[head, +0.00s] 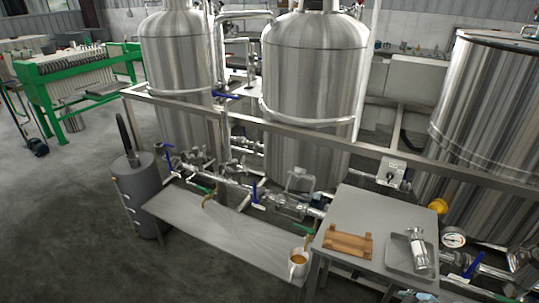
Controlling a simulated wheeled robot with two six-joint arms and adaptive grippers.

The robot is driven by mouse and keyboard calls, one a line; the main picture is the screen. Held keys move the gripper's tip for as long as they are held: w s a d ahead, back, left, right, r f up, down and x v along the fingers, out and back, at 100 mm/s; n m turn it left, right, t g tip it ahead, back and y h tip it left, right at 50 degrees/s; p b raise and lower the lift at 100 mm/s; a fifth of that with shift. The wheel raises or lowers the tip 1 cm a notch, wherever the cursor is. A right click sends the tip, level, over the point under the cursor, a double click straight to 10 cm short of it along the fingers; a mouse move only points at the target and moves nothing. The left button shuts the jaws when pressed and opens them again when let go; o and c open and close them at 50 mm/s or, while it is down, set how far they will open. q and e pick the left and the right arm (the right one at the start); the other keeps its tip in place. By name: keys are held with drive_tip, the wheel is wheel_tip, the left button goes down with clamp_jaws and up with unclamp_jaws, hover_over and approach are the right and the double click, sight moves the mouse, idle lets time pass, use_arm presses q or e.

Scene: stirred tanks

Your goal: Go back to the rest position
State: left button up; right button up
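Neither of my grippers shows in the head view, and no arm of mine can be made out. The view looks down on a low metal bench (215,235) and a slightly higher small grey table (365,210) in front of the stirred tanks. A white mug (298,264) with brown liquid stands at the right end of the bench. A wooden block or rack (347,243) lies on the small table. A grey tray (399,262) beside it holds a shiny metal and clear cylinder (418,250), lying tilted.
Steel tanks (315,85) stand behind a metal frame rail (300,132) with pipes and blue-handled valves. A dark grey cylinder (140,205) stands left of the bench. A pressure gauge (453,240) is at the right. A green-framed machine (45,90) stands far left.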

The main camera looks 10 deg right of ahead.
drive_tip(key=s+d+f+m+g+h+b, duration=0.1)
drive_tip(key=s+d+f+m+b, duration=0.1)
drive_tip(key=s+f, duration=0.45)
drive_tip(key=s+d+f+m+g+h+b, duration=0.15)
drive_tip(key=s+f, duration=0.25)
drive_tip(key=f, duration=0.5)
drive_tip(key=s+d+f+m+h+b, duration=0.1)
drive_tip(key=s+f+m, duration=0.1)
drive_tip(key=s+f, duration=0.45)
use_arm(q)
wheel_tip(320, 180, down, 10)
drive_tip(key=b, duration=0.5)
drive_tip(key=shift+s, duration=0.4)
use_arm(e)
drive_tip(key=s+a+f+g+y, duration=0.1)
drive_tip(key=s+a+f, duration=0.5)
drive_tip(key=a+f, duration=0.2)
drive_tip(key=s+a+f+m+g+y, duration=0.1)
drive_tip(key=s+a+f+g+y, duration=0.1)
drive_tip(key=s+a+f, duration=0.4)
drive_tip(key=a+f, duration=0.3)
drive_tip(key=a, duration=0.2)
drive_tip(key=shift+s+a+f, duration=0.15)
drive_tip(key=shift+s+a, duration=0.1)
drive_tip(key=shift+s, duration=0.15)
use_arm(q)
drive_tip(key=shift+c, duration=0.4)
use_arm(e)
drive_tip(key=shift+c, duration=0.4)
